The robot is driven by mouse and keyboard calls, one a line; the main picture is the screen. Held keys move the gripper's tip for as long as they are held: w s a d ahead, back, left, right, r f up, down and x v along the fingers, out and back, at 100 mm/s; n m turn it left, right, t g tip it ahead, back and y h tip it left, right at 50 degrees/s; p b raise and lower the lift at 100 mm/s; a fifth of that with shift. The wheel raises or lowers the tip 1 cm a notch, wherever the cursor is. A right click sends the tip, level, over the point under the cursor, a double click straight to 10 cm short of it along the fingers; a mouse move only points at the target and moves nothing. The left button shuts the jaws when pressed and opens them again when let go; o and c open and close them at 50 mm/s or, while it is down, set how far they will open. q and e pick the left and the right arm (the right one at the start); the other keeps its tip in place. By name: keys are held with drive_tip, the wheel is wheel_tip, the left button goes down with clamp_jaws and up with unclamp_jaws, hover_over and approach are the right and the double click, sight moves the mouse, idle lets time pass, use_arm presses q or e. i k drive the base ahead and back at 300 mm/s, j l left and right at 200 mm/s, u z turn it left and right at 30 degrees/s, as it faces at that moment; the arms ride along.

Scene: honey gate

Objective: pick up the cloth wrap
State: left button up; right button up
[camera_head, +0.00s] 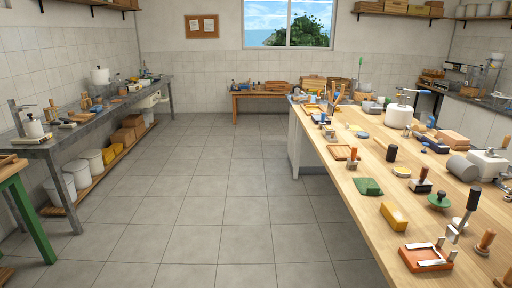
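Neither of my grippers is in view. I cannot tell for sure which thing is the cloth wrap. A flat green piece (367,187) lies near the left edge of the long wooden table on the right, and it could be folded cloth. A yellow block-like piece (394,216) lies nearer along the same edge. A grey cylinder or roll (458,167) lies farther right on this table. Nothing is seen touching any of them.
The long wooden table (345,187) is crowded with small tools, including an orange tray (427,258). The tiled floor (215,190) is clear in the middle. A grey bench (85,123) runs along the left wall, and a small wooden table (255,95) stands at the back.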

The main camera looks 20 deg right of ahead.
sight(366, 185)
drive_tip(key=i+l+z, duration=0.25)
drive_tip(key=z, duration=0.2)
drive_tip(key=i+l+z, duration=0.1)
drive_tip(key=i+z, duration=0.55)
drive_tip(key=z, duration=0.2)
drive_tip(key=i+z, duration=0.45)
drive_tip(key=i+j+z, duration=0.2)
drive_tip(key=z, duration=0.25)
drive_tip(key=i+z, duration=0.25)
